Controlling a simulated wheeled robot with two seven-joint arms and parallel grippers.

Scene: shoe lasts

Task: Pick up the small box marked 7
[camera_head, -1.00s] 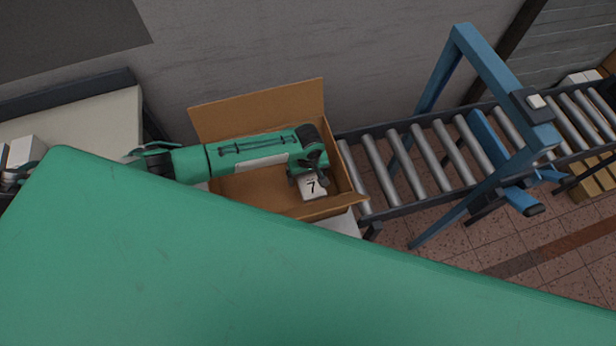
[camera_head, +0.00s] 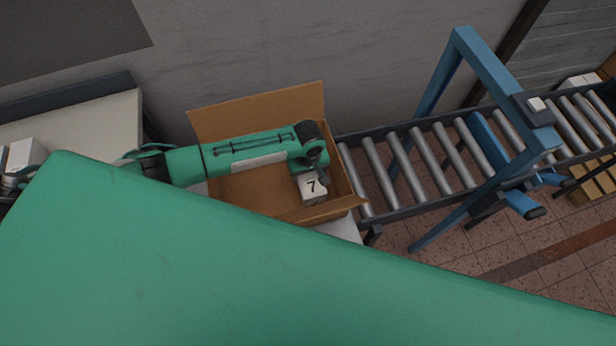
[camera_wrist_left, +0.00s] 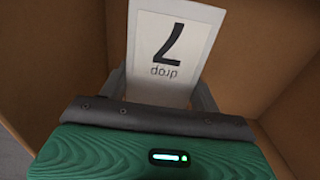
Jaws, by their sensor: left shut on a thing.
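The small white box marked 7 (camera_head: 311,188) is at the right end inside an open cardboard carton (camera_head: 250,193). My left gripper (camera_head: 316,177) is shut on this box, with the arm reaching over the carton from the left. In the left wrist view the box (camera_wrist_left: 170,50) shows a large 7 and the word "drop", upside down, between the two grey fingers (camera_wrist_left: 160,90). Cardboard walls (camera_wrist_left: 70,40) surround it there. I cannot tell whether the box touches the carton floor. My right gripper does not show.
A roller conveyor (camera_head: 430,158) begins right of the carton, with a blue frame (camera_head: 440,75) standing over it. A pale table (camera_head: 85,125) with white boxes (camera_head: 27,152) is at the left. A grey wall (camera_head: 230,45) stands behind. My green body covers the lower picture.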

